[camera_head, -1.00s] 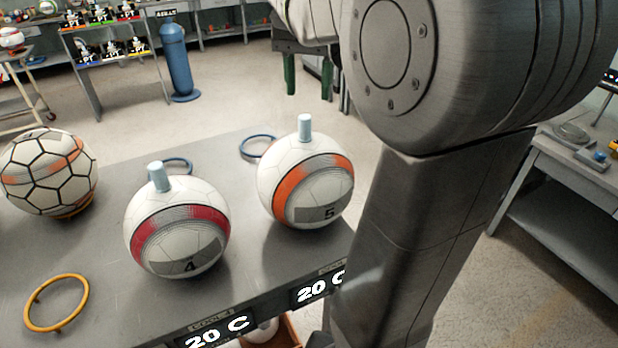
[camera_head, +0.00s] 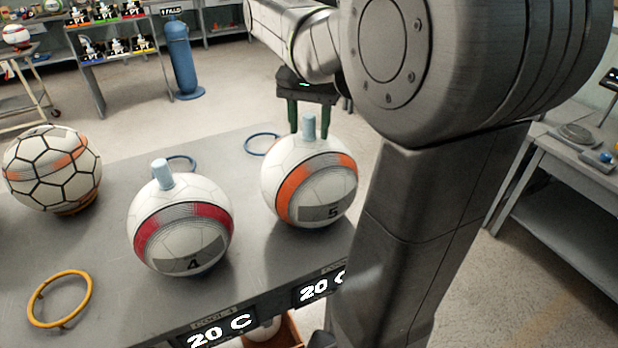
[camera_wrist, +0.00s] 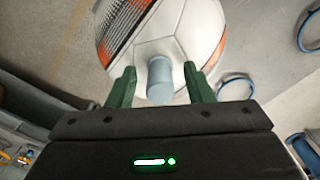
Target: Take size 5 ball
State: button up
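The size 5 ball (camera_head: 312,180) is white with an orange band and a dark patch marked 5. It sits on the grey table with a pale blue peg (camera_head: 309,127) upright on top. In the wrist view my gripper (camera_wrist: 160,86) is open, with one finger on each side of the peg (camera_wrist: 159,78) and gaps showing on both sides. The ball (camera_wrist: 172,27) lies just past the fingertips.
A ball marked 4 (camera_head: 183,224) with a red band and its own peg stands left of the size 5 ball. A patterned ball (camera_head: 52,168) stands farther left. An orange ring (camera_head: 38,314) and blue rings (camera_head: 262,144) lie on the table (camera_head: 110,275).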

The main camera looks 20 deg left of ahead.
grip_shut()
jog(key=shift+r, duration=0.1)
